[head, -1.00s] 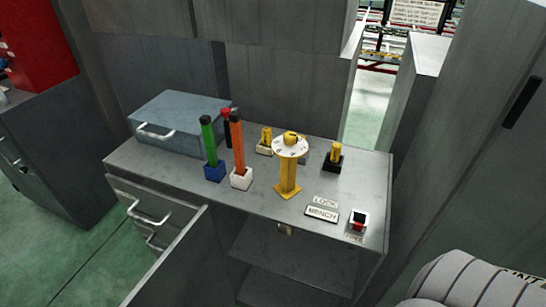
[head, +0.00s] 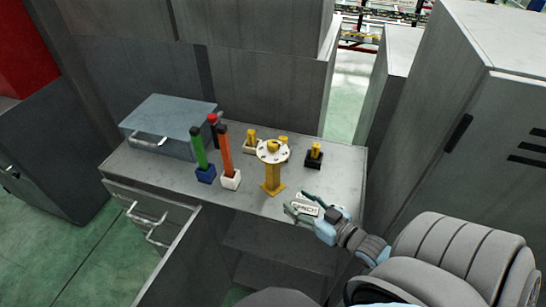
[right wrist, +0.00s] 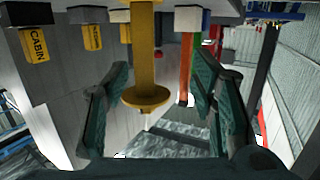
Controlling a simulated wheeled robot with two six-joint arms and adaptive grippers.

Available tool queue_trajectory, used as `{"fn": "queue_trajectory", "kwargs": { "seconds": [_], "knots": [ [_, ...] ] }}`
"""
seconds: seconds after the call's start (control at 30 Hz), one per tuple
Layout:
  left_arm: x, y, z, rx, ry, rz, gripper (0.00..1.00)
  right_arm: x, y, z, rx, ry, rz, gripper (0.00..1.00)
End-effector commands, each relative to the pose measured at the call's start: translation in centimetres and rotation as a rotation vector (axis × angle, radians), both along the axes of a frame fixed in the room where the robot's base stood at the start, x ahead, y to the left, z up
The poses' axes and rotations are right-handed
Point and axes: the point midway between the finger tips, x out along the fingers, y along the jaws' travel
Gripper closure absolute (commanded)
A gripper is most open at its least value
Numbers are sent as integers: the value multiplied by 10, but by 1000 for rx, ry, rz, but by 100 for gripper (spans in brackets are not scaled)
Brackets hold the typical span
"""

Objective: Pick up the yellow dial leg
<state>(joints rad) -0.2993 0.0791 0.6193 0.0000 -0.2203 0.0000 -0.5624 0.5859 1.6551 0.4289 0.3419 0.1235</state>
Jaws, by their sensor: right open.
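The yellow dial leg (head: 272,178) stands upright on the grey bench. It is a yellow post on a flat foot with a round white-faced dial on top. My right gripper (head: 298,202) is open and empty at the bench's front edge, to the right of the leg and apart from it in the head view. In the right wrist view, which is upside down, the leg (right wrist: 144,50) appears between the two open fingers of my right gripper (right wrist: 160,70), beyond the fingertips. My left gripper is not in view.
A green stick (head: 198,150) and an orange stick (head: 224,150) stand left of the leg. A yellow piece in a black holder (head: 314,160) stands at right. A blue-grey case (head: 165,118) sits at the back left. An open door (head: 165,262) hangs in front.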

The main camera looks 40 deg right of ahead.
Motion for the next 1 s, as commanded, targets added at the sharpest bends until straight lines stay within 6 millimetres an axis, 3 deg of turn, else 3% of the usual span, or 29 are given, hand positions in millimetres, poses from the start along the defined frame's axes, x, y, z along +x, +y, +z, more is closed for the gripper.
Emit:
{"fn": "queue_trajectory", "kwargs": {
  "seconds": [0.1,0.17,0.5,0.67,0.83,1.0],
  "knots": [
    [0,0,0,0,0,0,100,0,-24,21,4,-117,-11,48],
    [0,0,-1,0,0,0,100,5,-29,27,5,-147,-13,48],
    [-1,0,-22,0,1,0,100,80,-22,26,7,-157,-12,48],
    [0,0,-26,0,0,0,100,98,-20,30,8,-155,-13,48],
    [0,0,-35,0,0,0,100,131,-16,35,6,-156,-13,48],
    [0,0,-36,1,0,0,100,142,-15,36,8,-152,-14,48]
  ]
}}
